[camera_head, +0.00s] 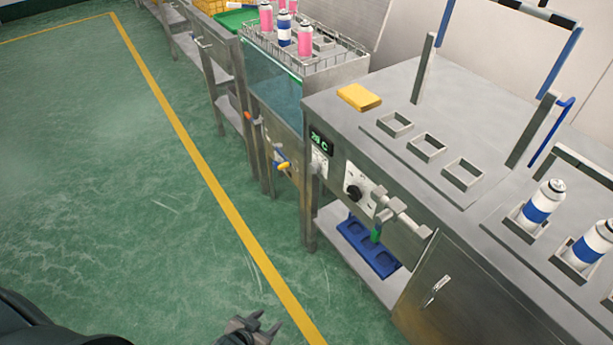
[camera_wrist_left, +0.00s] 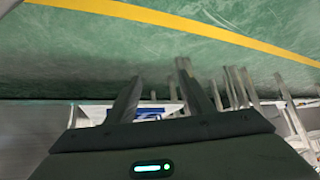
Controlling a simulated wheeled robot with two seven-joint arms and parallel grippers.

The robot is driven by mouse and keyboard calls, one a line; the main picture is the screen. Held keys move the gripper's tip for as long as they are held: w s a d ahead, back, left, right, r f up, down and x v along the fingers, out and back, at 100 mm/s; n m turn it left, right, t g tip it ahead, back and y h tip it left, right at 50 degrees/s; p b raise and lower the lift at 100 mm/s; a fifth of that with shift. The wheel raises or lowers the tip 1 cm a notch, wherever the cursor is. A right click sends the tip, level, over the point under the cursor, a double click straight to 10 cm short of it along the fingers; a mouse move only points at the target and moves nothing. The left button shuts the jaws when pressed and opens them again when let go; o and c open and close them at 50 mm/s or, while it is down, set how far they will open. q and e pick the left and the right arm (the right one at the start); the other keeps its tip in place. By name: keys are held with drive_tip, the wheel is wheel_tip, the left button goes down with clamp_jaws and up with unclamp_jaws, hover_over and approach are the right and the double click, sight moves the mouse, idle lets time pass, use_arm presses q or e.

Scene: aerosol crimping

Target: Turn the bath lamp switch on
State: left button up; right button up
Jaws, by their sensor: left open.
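A green temperature display (camera_head: 321,143) sits on the front of the steel bench. Below it is a small pale switch plate (camera_head: 319,164); whether it is the bath lamp switch, and its position, is too small to tell. To its right is a white plate with a black rotary knob (camera_head: 354,190). The glass-sided water bath (camera_head: 275,92) stands further back. My left gripper (camera_head: 268,324) is low at the bottom edge over the floor, well apart from the panel. Its two fingers stand apart and empty in the left wrist view (camera_wrist_left: 160,74). My right gripper is not visible.
A wire rack with pink and blue-white cans (camera_head: 284,28) sits over the bath. A yellow sponge (camera_head: 359,97) lies on the bench. The green floor (camera_head: 110,180) is clear.

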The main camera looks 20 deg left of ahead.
sight(312, 169)
use_arm(q)
drive_tip(key=w+a+r+m+t+h+b, duration=0.1)
drive_tip(key=w+a+r+t+h+b, duration=0.15)
drive_tip(key=w+r, duration=0.55)
drive_tip(key=w+a+r+t+h+b, duration=0.1)
drive_tip(key=w+a+r+t+b, duration=0.3)
drive_tip(key=w, duration=0.7)
drive_tip(key=w+a+r+m+h+b, duration=0.1)
drive_tip(key=w+r+h+b, duration=0.1)
drive_tip(key=r, duration=0.7)
drive_tip(key=w+a+r+m+h+b, duration=0.2)
drive_tip(key=w+r+h, duration=0.1)
drive_tip(key=r, duration=0.6)
drive_tip(key=shift+r+h+b, duration=0.25)
drive_tip(key=shift+h+b, duration=0.1)
drive_tip(key=shift+h, duration=0.1)
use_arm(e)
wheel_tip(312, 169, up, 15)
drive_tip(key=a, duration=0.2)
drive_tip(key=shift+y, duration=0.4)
use_arm(q)
drive_tip(key=shift+w+g, duration=0.1)
drive_tip(key=shift+g, duration=0.15)
